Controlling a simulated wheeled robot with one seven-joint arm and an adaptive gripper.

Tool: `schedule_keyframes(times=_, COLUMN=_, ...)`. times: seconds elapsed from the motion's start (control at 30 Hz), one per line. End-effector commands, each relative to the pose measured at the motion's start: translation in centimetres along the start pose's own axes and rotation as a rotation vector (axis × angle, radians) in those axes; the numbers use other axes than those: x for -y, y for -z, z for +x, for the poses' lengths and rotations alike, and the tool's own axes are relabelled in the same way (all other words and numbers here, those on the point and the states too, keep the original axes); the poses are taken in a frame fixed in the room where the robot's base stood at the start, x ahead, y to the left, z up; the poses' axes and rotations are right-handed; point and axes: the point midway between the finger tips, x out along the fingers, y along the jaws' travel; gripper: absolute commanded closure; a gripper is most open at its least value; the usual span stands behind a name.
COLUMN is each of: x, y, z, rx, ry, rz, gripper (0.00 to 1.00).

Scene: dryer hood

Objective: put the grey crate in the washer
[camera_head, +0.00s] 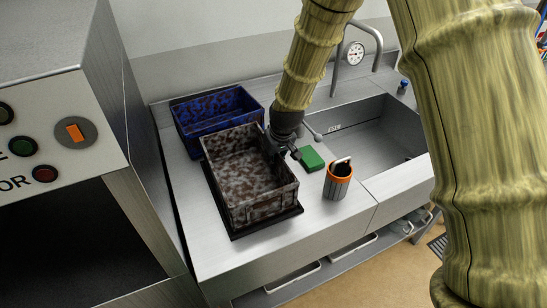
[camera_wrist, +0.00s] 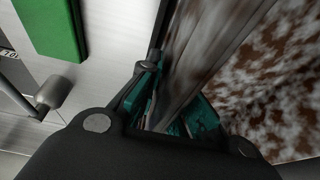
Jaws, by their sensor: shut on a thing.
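The grey crate (camera_head: 262,207), mottled with brown, sits upright on a dark mat or tray (camera_head: 270,229) on the steel counter. My gripper (camera_head: 278,146) is at the crate's right wall near its back corner. In the wrist view my gripper (camera_wrist: 178,112) has its teal-padded fingers on either side of the crate's wall (camera_wrist: 205,60), shut on it. The crate's mottled inside fills the right of that view. The washer is likely the steel machine (camera_head: 130,205) at the left, with a dark opening (camera_head: 75,250) facing front; its inside is too dark to make out.
A blue mottled crate (camera_head: 215,112) stands just behind the grey one. A green block (camera_head: 311,158) and an orange-rimmed container (camera_head: 338,182) are right of the crate. A sink (camera_head: 375,140) with a tap is further right. Machine buttons (camera_head: 74,132) face front.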

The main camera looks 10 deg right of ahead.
Motion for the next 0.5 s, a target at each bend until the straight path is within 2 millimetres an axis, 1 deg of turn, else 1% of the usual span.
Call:
schedule_keyframes(times=0.17, x=-0.01, y=-0.07, z=0.28, rx=0.000, ry=0.000, rz=0.000, gripper=1.00)
schedule_keyframes(times=0.2, x=-0.01, y=-0.09, z=0.26, rx=0.000, ry=0.000, rz=0.000, gripper=0.88)
schedule_keyframes(times=0.3, x=-0.01, y=-0.09, z=0.26, rx=0.000, ry=0.000, rz=0.000, gripper=0.72)
schedule_keyframes(times=0.5, x=-0.01, y=-0.10, z=0.25, rx=0.000, ry=0.000, rz=0.000, gripper=0.72)
